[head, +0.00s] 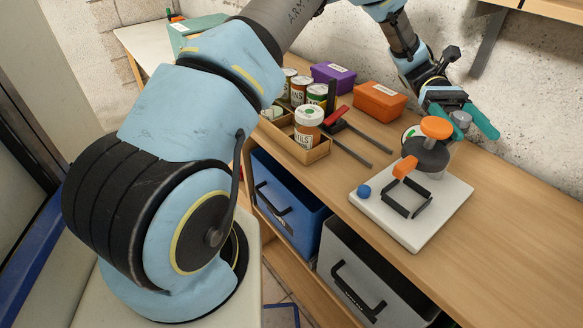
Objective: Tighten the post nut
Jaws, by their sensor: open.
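A white base plate (443,220) lies on the workbench at the right. A round orange knob (436,127), which looks like the post nut, sits above a dark disc (428,158) at the plate's far side. Its thread and seating are hidden. A second orange piece (405,167) is at the disc's near left edge, above a dark square frame (388,205). A small blue knob (364,190) is on the plate's left corner. My gripper (462,116), with teal fingers, is open just behind and right of the orange knob. A grey cylindrical piece (461,119) shows near the fingers.
A wooden tray (318,153) with several cans stands left of the plate. An orange box (380,101) and a purple box (333,76) stand behind. The bench right of the plate (520,200) is clear.

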